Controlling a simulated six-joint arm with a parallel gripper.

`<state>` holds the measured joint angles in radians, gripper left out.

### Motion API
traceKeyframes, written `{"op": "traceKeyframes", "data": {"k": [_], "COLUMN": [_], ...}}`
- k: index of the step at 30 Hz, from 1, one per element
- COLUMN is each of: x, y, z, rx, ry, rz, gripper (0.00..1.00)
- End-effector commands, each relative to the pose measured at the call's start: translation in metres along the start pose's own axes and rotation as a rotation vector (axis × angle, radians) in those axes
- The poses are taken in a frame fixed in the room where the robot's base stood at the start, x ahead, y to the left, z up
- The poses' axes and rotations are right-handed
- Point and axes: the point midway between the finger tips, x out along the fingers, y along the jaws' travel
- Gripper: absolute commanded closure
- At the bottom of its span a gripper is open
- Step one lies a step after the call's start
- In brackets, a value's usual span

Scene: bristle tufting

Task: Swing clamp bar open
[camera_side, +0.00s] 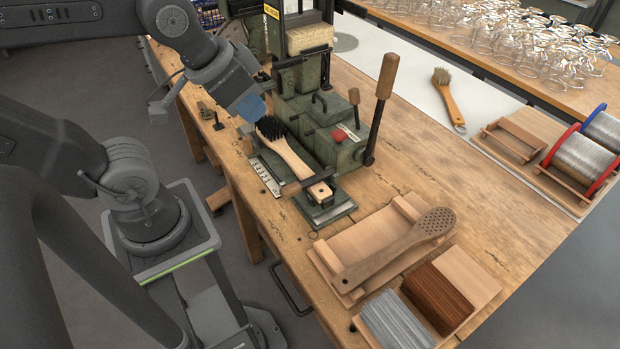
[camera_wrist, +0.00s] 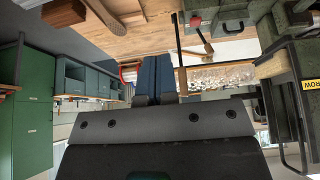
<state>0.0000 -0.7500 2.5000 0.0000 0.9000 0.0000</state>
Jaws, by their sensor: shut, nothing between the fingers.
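A wooden brush (camera_side: 293,158) with dark bristles lies in the fixture of the green tufting machine (camera_side: 322,125). A dark clamp bar (camera_side: 299,187) lies across its handle near the front end, so it looks closed over the handle. My gripper (camera_side: 254,108) is shut and empty, just above and behind the bristle head, well away from the bar. Whether its tips touch the bristles I cannot tell. In the wrist view the blue fingers of my gripper (camera_wrist: 156,75) are together, and neither brush nor bar can be made out there.
A tall wooden-handled lever (camera_side: 380,100) stands right of the fixture. A wooden tray (camera_side: 375,245) with a perforated brush blank (camera_side: 405,240) lies in front. Bristle bundles (camera_side: 397,320) are at the front right. Wire spools (camera_side: 580,155) and a finished brush (camera_side: 447,95) are farther right.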

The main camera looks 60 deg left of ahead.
Motion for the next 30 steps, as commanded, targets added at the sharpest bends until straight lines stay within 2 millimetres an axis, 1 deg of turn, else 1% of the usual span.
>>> {"op": "traceKeyframes", "data": {"k": [2, 5, 8, 11, 15, 18, 21, 24, 27, 30], "x": [0.000, 0.002, 0.013, 0.035, 0.078, 0.109, 0.137, 0.158, 0.171, 0.178], "y": [0.000, -0.001, -0.003, -0.007, -0.016, -0.023, -0.030, -0.034, -0.037, -0.039], "z": [0.000, -0.001, -0.004, -0.009, -0.013, -0.011, -0.005, 0.001, 0.006, 0.009], "rx": [0.000, 0.000, 0.000, 0.000, 0.001, 0.000, 0.000, 0.000, 0.000, 0.000], "ry": [0.000, -0.008, -0.044, -0.113, -0.233, -0.316, -0.388, -0.443, -0.475, -0.491], "rz": [0.000, -0.001, -0.005, -0.011, -0.017, -0.016, -0.012, -0.006, -0.002, 0.000], "gripper": [0.99, 0.89, 0.80, 0.70, 0.57, 0.49, 0.49, 0.49, 0.49, 0.49]}}
